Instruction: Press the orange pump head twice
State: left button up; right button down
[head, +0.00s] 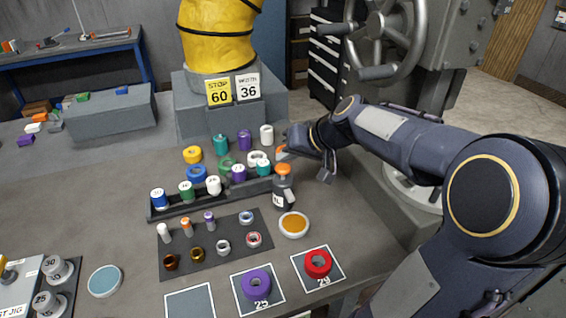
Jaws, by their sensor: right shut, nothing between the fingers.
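A dark bottle (284,192) with a pale label stands upright on the grey table, right of the long dark rack. Its orange pump head (284,170) is on top and shows clearly. My right gripper (283,153) is shut and empty. In the picture it shows just above the pump head, with an orange patch at its tip. I cannot tell from this one view whether it touches the pump head; a small gap seems to show. My left gripper is not in view.
A dish of orange powder (294,225) sits in front of the bottle. The dark rack (180,209) with lidded jars is to the left. A purple roll (256,284) and a red roll (318,263) lie on marked squares in front.

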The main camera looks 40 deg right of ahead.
aim_at(287, 169)
jog(key=shift+r, duration=0.25)
notch_tip(287, 169, up, 5)
jog(key=p, duration=0.3)
jog(key=shift+p, duration=0.4)
jog(key=shift+f, duration=0.1)
dwell(0.5)
jog(key=s+a+f+n+g, duration=0.1)
jog(key=s+a+f, duration=0.2)
jog(key=s+a, duration=0.2)
jog(key=s+a+f+n+g, duration=0.1)
jog(key=s+a+f, duration=0.1)
jog(key=s+a, duration=0.4)
jog(key=s+a+f+n+g+y, duration=0.1)
jog(key=s+a+f, duration=0.2)
jog(key=s+a, duration=0.2)
jog(key=s, duration=0.3)
jog(key=shift+s+a+f+n, duration=0.3)
jog(key=shift+f+n, duration=0.05)
jog(key=shift+n, duration=0.05)
